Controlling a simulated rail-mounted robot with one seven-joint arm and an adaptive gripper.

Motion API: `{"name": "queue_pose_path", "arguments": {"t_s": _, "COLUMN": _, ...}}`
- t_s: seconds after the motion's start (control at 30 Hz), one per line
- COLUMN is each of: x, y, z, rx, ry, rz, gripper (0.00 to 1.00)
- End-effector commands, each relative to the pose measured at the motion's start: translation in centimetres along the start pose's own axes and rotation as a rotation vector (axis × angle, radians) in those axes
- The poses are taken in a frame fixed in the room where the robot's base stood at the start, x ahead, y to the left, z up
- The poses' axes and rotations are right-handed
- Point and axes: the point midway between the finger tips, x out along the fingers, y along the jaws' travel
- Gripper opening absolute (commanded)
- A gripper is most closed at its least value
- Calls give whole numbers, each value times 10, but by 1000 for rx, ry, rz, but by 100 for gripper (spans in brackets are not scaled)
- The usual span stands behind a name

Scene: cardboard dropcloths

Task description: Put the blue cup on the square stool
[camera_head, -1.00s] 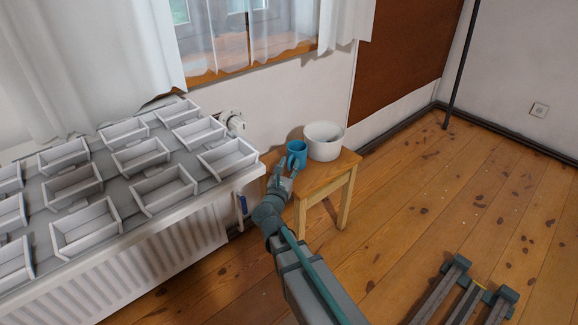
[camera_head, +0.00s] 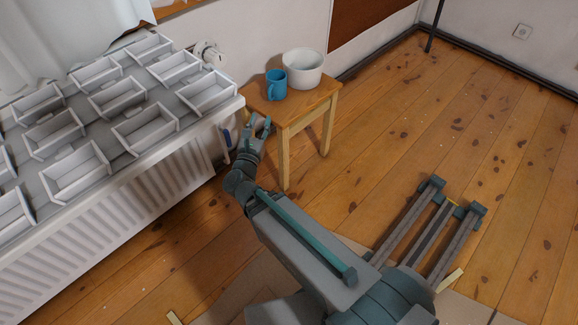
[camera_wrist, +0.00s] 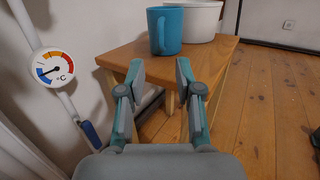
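The blue cup (camera_head: 277,84) stands upright on the square wooden stool (camera_head: 304,107), near its left side. In the wrist view the cup (camera_wrist: 169,31) is ahead on the stool top (camera_wrist: 130,54), with its handle toward me. My gripper (camera_head: 260,124) is just off the stool's near left edge, apart from the cup. In the wrist view my gripper (camera_wrist: 159,73) has its two fingers spread with nothing between them.
A white round pot (camera_head: 303,68) stands on the stool beside the cup, to its right. A radiator (camera_head: 150,214) with a shelf of white trays (camera_head: 145,128) is at the left. A thermometer dial (camera_wrist: 54,67) shows at left in the wrist view. The wooden floor (camera_head: 430,130) at right is clear.

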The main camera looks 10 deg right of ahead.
Motion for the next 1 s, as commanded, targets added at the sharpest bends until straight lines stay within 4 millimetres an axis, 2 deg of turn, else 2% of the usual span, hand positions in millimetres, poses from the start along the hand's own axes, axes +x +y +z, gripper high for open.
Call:
{"name": "queue_pose_path", "arguments": {"t_s": 0.17, "x": 2, "y": 13, "z": -19, "rx": -123, "ry": 37, "rz": 100, "gripper": 34}}
{"name": "queue_pose_path", "arguments": {"t_s": 0.27, "x": 2, "y": 28, "z": -46, "rx": -290, "ry": 81, "rz": 239, "gripper": 34}}
{"name": "queue_pose_path", "arguments": {"t_s": 0.37, "x": -8, "y": 44, "z": -85, "rx": -511, "ry": 131, "rz": 432, "gripper": 34}}
{"name": "queue_pose_path", "arguments": {"t_s": 0.47, "x": -27, "y": 53, "z": -131, "rx": -744, "ry": 174, "rz": 651, "gripper": 34}}
{"name": "queue_pose_path", "arguments": {"t_s": 0.57, "x": -56, "y": 52, "z": -178, "rx": -962, "ry": 206, "rz": 886, "gripper": 34}}
{"name": "queue_pose_path", "arguments": {"t_s": 0.67, "x": -93, "y": 41, "z": -223, "rx": -1155, "ry": 225, "rz": 1138, "gripper": 34}}
{"name": "queue_pose_path", "arguments": {"t_s": 0.77, "x": -136, "y": 19, "z": -263, "rx": -1315, "ry": 230, "rz": 1413, "gripper": 34}}
{"name": "queue_pose_path", "arguments": {"t_s": 0.9, "x": -203, "y": -29, "z": -304, "rx": -1458, "ry": 210, "rz": 1830, "gripper": 34}}
{"name": "queue_pose_path", "arguments": {"t_s": 1.0, "x": -253, "y": -71, "z": -320, "rx": -1482, "ry": 172, "rz": 2149, "gripper": 34}}
